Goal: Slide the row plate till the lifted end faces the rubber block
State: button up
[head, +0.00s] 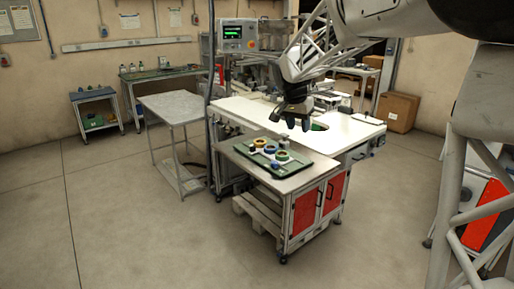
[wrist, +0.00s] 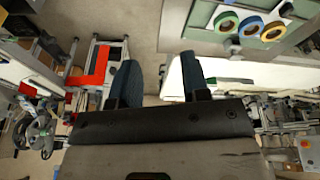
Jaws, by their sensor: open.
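A shallow green tray (head: 258,164) lies on the cabinet top and holds a yellow reel (head: 260,143), a blue reel (head: 270,149) and a green reel (head: 282,156) in a row. The green reel (wrist: 225,21), blue reel (wrist: 251,27) and yellow reel (wrist: 273,31) also show at the upper right in the wrist view. Pale parts show around the reels, but I cannot make out the row plate's outline or its lifted end. I cannot pick out the rubber block for sure. My gripper (head: 292,122) is open and empty, above and beyond the tray; its fingers (wrist: 160,80) stand apart.
The cabinet (head: 305,212) has red doors and stands against a white worktable (head: 345,130). A grey side table (head: 172,106) stands to the left, and a dark vertical post (head: 211,80) rises between them. The air above the tray looks clear.

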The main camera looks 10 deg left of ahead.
jog(key=w+a+f+m, duration=0.1)
jog(key=w+a+f, duration=0.4)
jog(key=w, duration=0.3)
jog(key=w+a+f+m+h, duration=0.1)
jog(key=w+a+f, duration=0.4)
jog(key=w+a, duration=0.3)
jog(key=w+a+f+m, duration=0.1)
jog(key=w+a+f, duration=0.4)
jog(key=w+a, duration=0.2)
jog(key=shift+w+a+m+t, duration=0.3)
jog(key=shift+w+t, duration=0.1)
jog(key=shift+w, duration=0.5)
jog(key=shift+d+f, duration=0.1)
jog(key=shift+x, duration=3.8)
jog(key=shift+d, duration=0.1)
grip_shut()
